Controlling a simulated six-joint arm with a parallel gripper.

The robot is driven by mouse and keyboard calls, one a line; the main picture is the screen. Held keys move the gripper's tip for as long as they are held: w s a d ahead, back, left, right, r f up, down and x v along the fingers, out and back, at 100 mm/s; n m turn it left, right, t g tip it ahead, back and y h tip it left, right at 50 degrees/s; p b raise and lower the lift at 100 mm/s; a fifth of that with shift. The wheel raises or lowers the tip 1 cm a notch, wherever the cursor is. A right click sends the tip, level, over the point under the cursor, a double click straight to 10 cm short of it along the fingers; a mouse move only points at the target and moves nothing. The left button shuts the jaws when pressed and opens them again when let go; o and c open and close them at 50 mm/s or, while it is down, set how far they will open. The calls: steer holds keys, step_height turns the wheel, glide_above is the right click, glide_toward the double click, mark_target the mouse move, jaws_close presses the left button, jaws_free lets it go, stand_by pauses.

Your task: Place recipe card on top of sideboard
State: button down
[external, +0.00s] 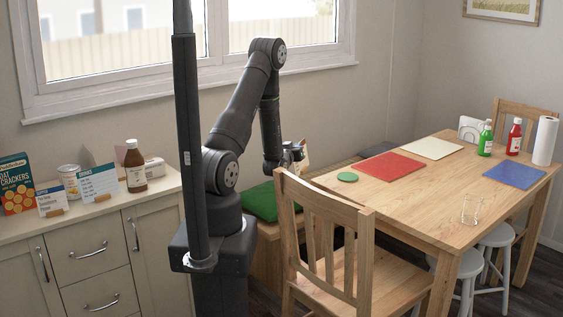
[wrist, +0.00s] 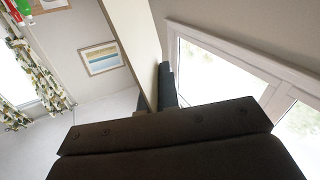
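My gripper (external: 291,154) is out over the bench, between the sideboard and the table. A pale, flat card (external: 303,152) shows right beside its fingers, partly hidden by the gripper; it looks like the recipe card. In the wrist view the card (wrist: 138,45) is a long cream panel against a dark finger (wrist: 167,85). My gripper appears shut on it; the other finger is hidden. The print on the card cannot be read. The sideboard (external: 80,235) stands at the left with its pale top partly covered.
On the sideboard are a cracker box (external: 16,184), a tub (external: 69,181), two standing cards (external: 99,183) and a brown bottle (external: 135,167). The top's front strip is bare. A chair (external: 325,230) and the laid table (external: 405,195) stand at the right.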

steer(key=a+f+n+y, duration=0.1)
steer(key=a+n+y, duration=0.15)
steer(key=a, duration=0.65)
steer(key=a+f+n+y, duration=0.1)
steer(key=a+f+y, duration=0.15)
steer(key=a, duration=0.75)
steer(key=s+f, duration=0.5)
steer(key=shift+a+f+t+y, duration=0.15)
steer(key=shift+f+t+y, duration=0.15)
steer(key=shift+t, duration=0.1)
steer(key=shift+s+r, duration=0.1)
